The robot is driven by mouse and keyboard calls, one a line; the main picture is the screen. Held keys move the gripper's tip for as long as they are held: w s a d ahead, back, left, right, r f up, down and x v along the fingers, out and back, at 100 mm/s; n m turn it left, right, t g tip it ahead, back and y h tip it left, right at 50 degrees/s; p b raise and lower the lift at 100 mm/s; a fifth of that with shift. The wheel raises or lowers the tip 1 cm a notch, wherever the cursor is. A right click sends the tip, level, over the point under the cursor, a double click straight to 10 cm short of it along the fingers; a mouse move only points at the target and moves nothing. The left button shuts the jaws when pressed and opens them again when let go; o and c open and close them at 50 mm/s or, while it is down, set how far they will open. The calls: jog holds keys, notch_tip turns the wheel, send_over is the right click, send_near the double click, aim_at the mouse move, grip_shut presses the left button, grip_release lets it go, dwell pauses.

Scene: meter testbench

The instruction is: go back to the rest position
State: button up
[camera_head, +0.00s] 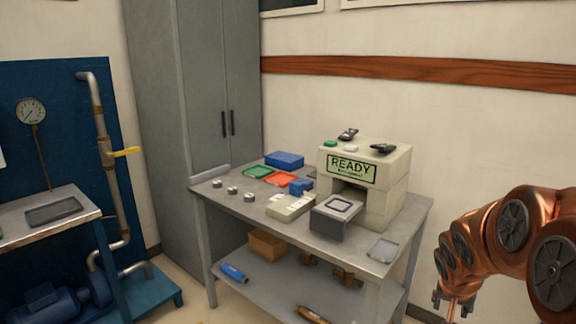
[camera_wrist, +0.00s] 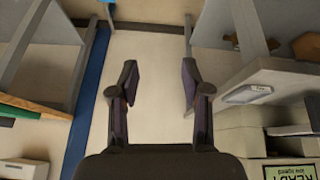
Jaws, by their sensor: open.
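My gripper (camera_wrist: 158,80) is open and empty in the wrist view, its two dark fingers spread apart over bare floor. In the head view my copper-coloured arm is at the right, and the gripper end (camera_head: 453,305) hangs low near the bottom edge, to the right of the table and apart from it. The beige meter testbench (camera_head: 384,184) stands on the table with its display reading READY and its drawer (camera_head: 338,222) pulled out. Part of the testbench also shows at the lower right of the wrist view (camera_wrist: 232,117).
The grey table (camera_head: 290,232) carries a green tray (camera_head: 257,172), a red tray (camera_head: 280,178), a blue box (camera_head: 285,160) and several small round parts. A lower shelf holds a cardboard box (camera_head: 266,244). A cabinet (camera_head: 200,120) and a blue pump stand (camera_head: 60,150) are at the left.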

jog(key=s+a+r+n+g+y+p, duration=0.1)
jog(key=s+a+r+n+g+p, duration=0.1)
jog(key=s+a, duration=0.4)
jog(key=s+a+r+n+g+y+p, duration=0.1)
jog(key=s+a+r+p, duration=0.4)
jog(key=s, duration=0.9)
jog(key=s+a+r+n+g+y+p, duration=0.1)
jog(key=s+a+r, duration=0.4)
jog(key=s, duration=0.5)
jog(key=a+n+g+p, duration=0.1)
jog(key=a+n+p, duration=0.1)
jog(key=shift+a+r+g+y, duration=0.2)
jog(key=shift+a+g+y, duration=0.1)
jog(key=shift+a+g, duration=0.1)
